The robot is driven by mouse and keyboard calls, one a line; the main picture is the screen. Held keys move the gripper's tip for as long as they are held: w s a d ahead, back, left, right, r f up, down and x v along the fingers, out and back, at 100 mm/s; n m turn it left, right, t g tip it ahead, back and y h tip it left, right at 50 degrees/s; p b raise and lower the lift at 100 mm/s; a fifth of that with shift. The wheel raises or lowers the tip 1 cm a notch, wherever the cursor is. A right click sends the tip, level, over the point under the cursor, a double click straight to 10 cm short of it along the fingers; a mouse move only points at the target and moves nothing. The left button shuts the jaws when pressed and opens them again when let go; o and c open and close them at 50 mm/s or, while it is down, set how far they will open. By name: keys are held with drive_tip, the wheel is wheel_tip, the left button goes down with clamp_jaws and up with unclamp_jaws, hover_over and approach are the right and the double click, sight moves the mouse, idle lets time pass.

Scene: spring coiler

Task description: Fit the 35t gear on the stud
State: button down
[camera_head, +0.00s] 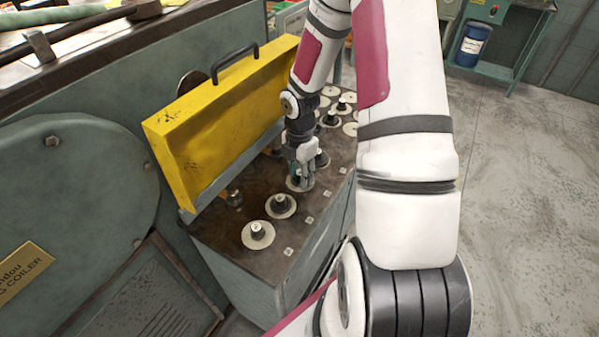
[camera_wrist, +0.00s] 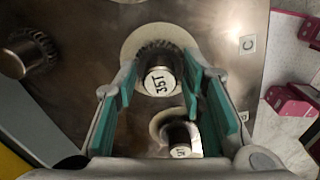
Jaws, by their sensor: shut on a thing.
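The 35t gear (camera_wrist: 160,82) shows in the wrist view as a dark toothed part with a pale round top marked "35T". It is between the teal pads of my gripper (camera_wrist: 160,88), which is shut on it. A pale disc lies around and behind it on the brown deck. In the head view my gripper (camera_head: 302,174) points down at this disc, and its fingers hide the gear. A metal post with a toothed collar (camera_wrist: 32,52) stands at upper left in the wrist view; I cannot tell whether it is the stud.
Another gear (camera_wrist: 180,138) with a marked top stands close to my fingers. More gears (camera_head: 258,232) on pale discs line the deck (camera_head: 215,232). A raised yellow cover (camera_head: 220,120) stands along the left. A "C" label (camera_wrist: 248,43) lies by the held gear.

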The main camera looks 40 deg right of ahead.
drive_tip(key=c, duration=1)
unclamp_jaws()
drive_tip(key=shift+o, duration=0.2)
wheel_tip(320, 180, up, 25)
drive_tip(key=p, duration=0.8)
drive_tip(key=shift+p, duration=0.3)
